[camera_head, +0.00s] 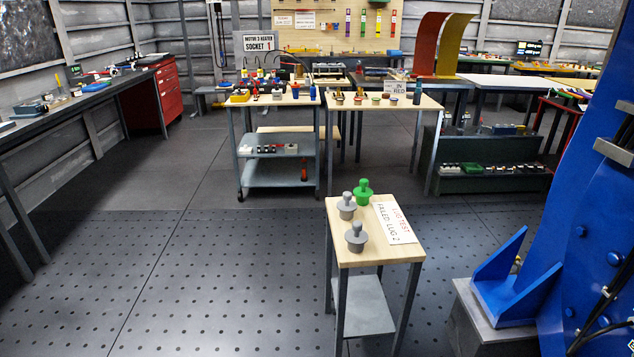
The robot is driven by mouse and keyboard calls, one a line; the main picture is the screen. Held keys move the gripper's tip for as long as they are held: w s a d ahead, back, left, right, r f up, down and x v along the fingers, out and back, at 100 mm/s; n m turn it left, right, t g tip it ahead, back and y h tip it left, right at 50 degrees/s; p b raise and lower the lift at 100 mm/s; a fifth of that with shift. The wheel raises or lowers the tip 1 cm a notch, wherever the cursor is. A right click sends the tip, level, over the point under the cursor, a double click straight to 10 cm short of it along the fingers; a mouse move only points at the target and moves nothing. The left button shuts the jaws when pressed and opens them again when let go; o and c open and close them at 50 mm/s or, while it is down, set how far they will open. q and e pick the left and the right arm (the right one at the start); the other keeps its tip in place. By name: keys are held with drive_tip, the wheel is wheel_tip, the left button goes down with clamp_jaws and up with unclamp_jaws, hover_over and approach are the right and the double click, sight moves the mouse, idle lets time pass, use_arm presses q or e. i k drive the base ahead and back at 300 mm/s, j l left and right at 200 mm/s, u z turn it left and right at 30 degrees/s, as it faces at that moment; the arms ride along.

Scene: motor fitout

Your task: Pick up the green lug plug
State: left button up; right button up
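The green lug plug (363,192) stands upright on the small wooden-topped stand (375,254) in the middle foreground, near the back edge of its top. Two grey plugs stand in front of it, one close by (347,206) and one nearer the front (356,237). A white card (396,222) with red and black writing, which seems to read "LUG TEST FAILED LUG 2", lies to the right of the plugs. Neither of my grippers shows in the head view.
A large blue structure (590,190) on a grey block stands close to the stand's right. Behind are a wheeled cart (247,150) and a table (420,103) with small parts. A long workbench (70,105) runs along the left. The floor left of the stand is clear.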

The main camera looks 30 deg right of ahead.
sight(363, 193)
drive_tip(key=i+j, duration=0.1)
drive_tip(key=i, duration=0.55)
drive_tip(key=i+j+u, duration=0.1)
drive_tip(key=i, duration=0.55)
drive_tip(key=i+z, duration=0.25)
drive_tip(key=z, duration=0.15)
drive_tip(key=i+j+z, duration=0.2)
drive_tip(key=z, duration=0.15)
drive_tip(key=i+j+z, duration=0.2)
drive_tip(key=z, duration=0.2)
drive_tip(key=i+j+z, duration=0.1)
drive_tip(key=z, duration=0.3)
drive_tip(key=i+j+z, duration=0.2)
drive_tip(key=z, duration=0.2)
drive_tip(key=i+j+z, duration=0.15)
drive_tip(key=z, duration=0.25)
